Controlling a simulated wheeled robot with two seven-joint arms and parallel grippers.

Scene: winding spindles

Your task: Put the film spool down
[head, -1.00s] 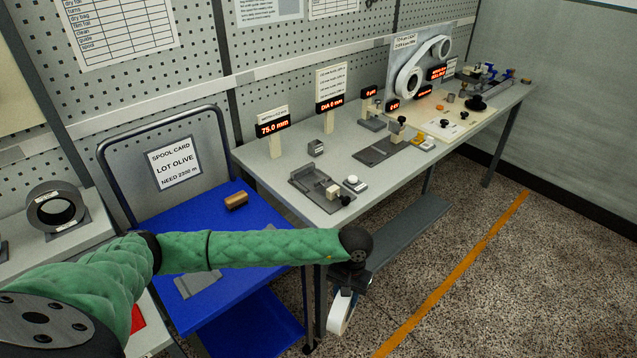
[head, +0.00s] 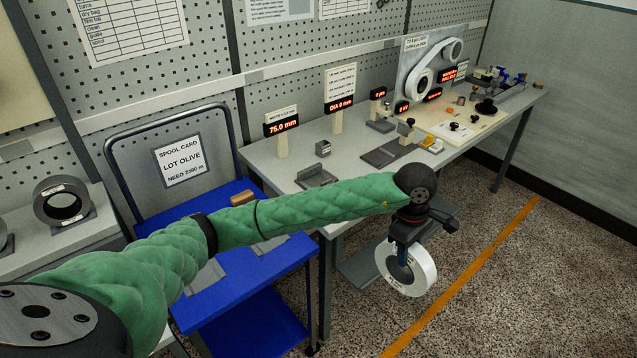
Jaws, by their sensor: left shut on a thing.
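A white film spool (head: 421,273), a ring with a dark inner face and print on its side, hangs from my left gripper (head: 401,254). The gripper points down and is shut on the spool's rim. The spool is in the air in front of the grey workbench (head: 343,158), above the speckled floor, and touches no surface. The gripper's fingertips are partly hidden by the spool. My right gripper is not in view.
A blue cart (head: 274,262) with a spool card (head: 182,160) and a brown cylinder (head: 243,198) stands left of the bench. A dark-cored spool (head: 60,203) sits on the left shelf. Instruments and displays line the bench. Floor to the right is clear.

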